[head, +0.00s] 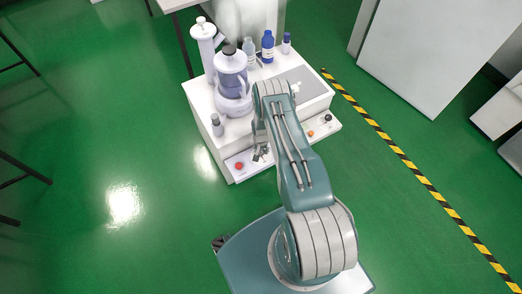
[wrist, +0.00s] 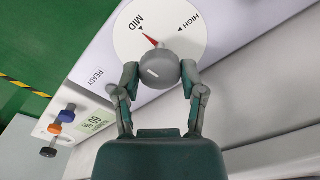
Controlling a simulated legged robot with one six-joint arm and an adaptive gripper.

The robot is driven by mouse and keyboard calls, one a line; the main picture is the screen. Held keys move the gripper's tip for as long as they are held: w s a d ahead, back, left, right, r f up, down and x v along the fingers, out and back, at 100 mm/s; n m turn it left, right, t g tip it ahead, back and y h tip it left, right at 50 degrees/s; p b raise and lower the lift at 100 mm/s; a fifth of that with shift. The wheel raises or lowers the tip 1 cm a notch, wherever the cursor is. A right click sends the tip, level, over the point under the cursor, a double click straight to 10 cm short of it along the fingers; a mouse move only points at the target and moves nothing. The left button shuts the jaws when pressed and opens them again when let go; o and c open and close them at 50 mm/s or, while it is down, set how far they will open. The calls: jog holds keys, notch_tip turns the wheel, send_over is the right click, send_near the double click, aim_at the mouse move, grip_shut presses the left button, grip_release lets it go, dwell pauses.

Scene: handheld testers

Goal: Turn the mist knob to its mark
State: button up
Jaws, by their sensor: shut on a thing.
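In the wrist view, a round grey knob (wrist: 160,69) with a white line on its face stands on a white dial plate (wrist: 128,50). A red pointer (wrist: 149,40) sticks out from under the knob, its tip close to the small triangle by the MID mark (wrist: 144,24). The HIGH mark (wrist: 195,23) is farther right on the dial. My gripper (wrist: 161,76) is shut on the knob, one finger on each side. In the head view, my arm largely hides the gripper and knob at the front of the white unit (head: 207,110).
In the head view, a red button (head: 239,165) is at the front, and bottles (head: 267,47) and a purple-grey vessel (head: 231,75) stand on top.

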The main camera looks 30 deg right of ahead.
jog(key=n, duration=0.4)
jog(key=shift+w+n, duration=0.15)
jog(key=shift+n, duration=0.15)
jog(key=n, duration=0.3)
jog(key=shift+n, duration=0.4)
jog(key=n, duration=0.4)
jog(key=shift+n, duration=2.1)
jog(key=shift+w+r, duration=0.1)
jog(key=o, duration=1.1)
jog(key=shift+o, duration=0.2)
